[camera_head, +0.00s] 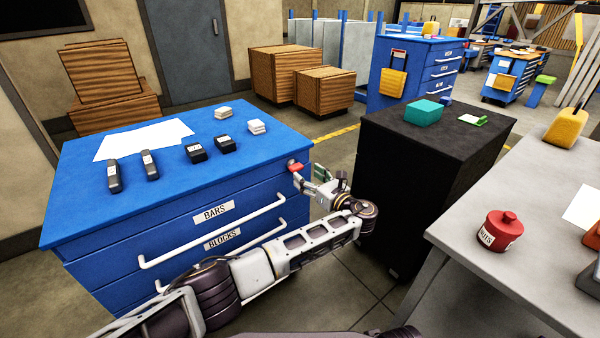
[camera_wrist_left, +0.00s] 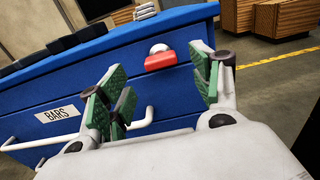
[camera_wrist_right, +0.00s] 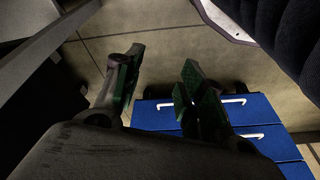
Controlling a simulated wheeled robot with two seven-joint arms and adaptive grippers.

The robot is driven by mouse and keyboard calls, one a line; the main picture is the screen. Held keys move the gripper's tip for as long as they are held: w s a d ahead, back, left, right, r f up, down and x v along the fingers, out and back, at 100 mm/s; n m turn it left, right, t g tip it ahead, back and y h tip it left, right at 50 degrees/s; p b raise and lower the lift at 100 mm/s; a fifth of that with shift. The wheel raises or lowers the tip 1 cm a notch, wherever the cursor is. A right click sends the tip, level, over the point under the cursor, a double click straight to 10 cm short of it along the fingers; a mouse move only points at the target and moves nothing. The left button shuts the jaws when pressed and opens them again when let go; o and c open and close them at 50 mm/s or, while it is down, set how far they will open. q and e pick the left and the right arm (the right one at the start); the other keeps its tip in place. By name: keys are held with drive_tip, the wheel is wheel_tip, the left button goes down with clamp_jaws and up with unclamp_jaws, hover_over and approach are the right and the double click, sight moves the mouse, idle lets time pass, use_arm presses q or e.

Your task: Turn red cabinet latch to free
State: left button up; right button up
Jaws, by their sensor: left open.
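The red latch (camera_head: 295,166) sits on the front face of the blue cabinet (camera_head: 150,216), near its top right corner. In the left wrist view the red latch (camera_wrist_left: 160,61) lies roughly level, with a round pale pivot above it. My left gripper (camera_head: 310,178) is close in front of the latch. In the left wrist view its green-padded fingers (camera_wrist_left: 160,95) are open, with the latch beyond and between them, apparently not touching. My right gripper (camera_wrist_right: 160,85) shows only in its own wrist view, dark, with its fingers apart and nothing seen between them.
The cabinet has drawers labelled BARS and BLOCKS with white handles (camera_head: 212,235). Several dark bars and blocks and a white sheet (camera_head: 145,139) lie on top. A black cabinet (camera_head: 425,155) stands right of my left arm. A grey table (camera_head: 530,200) bears a red pot (camera_head: 499,231).

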sight(299, 169)
use_arm(q)
drive_tip(key=b+x, duration=0.1)
drive_tip(key=x, duration=0.3)
drive_tip(key=shift+f, duration=0.1)
drive_tip(key=shift+w+a, duration=0.25)
drive_tip(key=shift+w, duration=0.25)
use_arm(e)
drive_tip(key=shift+s+a+r, duration=0.1)
drive_tip(key=shift+s+r, duration=0.05)
drive_tip(key=shift+r, duration=0.3)
drive_tip(key=shift+s+a+r, duration=0.1)
drive_tip(key=shift+r, duration=0.35)
use_arm(q)
drive_tip(key=shift+a, duration=0.1)
use_arm(e)
drive_tip(key=shift+w, duration=0.1)
use_arm(q)
drive_tip(key=c, duration=1)
